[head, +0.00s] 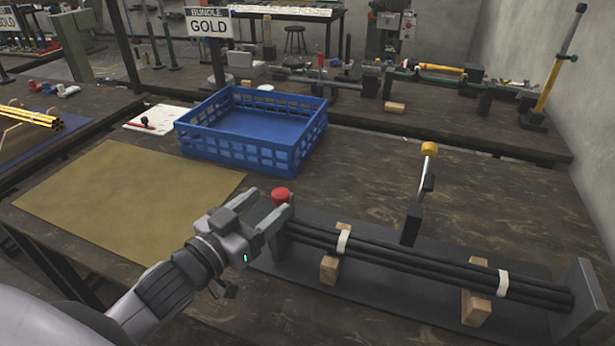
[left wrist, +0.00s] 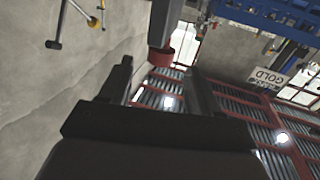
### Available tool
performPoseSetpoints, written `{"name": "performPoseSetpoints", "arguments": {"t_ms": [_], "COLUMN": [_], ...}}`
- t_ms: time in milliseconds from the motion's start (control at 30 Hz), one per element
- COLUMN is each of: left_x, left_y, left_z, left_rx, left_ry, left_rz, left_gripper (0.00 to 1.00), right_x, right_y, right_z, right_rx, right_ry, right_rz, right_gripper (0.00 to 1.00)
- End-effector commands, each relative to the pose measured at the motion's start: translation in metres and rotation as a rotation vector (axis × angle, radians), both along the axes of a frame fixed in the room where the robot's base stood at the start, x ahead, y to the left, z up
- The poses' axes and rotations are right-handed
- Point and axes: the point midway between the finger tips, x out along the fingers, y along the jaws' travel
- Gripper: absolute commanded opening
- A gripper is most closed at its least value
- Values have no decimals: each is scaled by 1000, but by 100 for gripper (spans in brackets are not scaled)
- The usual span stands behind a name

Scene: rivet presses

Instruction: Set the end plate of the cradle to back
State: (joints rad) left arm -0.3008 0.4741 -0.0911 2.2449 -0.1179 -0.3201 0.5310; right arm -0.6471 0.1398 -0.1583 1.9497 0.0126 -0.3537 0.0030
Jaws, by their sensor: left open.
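The cradle's dark base (head: 395,300) lies on the near bench. A bundle of black rods (head: 400,257) rests in it on two wooden blocks, with white bands around the rods. The grey end plate (head: 279,246) stands at the cradle's left end, partly hidden by my gripper, with a red knob (head: 281,194) at its top. My left gripper (head: 279,208) is open at this knob. In the left wrist view the red knob (left wrist: 160,58) shows beyond and between the spread fingers; contact cannot be told. My right gripper is not in view.
A lever with a yellow knob (head: 429,148) stands behind the rods. A fixed grey plate (head: 583,288) closes the right end. A blue crate (head: 250,152) and a tan mat (head: 120,192) lie behind and left. The bench right of the crate is clear.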

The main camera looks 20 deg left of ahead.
Motion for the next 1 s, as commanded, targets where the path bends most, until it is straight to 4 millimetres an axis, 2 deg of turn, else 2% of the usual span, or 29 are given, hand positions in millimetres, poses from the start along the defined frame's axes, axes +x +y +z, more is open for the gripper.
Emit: {"name": "performPoseSetpoints", "arguments": {"t_ms": [167,700,1000], "left_x": [8,64,70], "left_y": [-2,-13,-15], "left_z": [2,1,1], "left_rx": [-2,-2,-1], "left_ry": [-6,-3,-2], "left_rz": [-1,-1,-1], "left_gripper": [63,63,63], "right_x": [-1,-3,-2], "right_y": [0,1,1], "right_z": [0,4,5], "right_rx": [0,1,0], "right_ry": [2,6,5], "right_rz": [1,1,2], "right_gripper": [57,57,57]}}
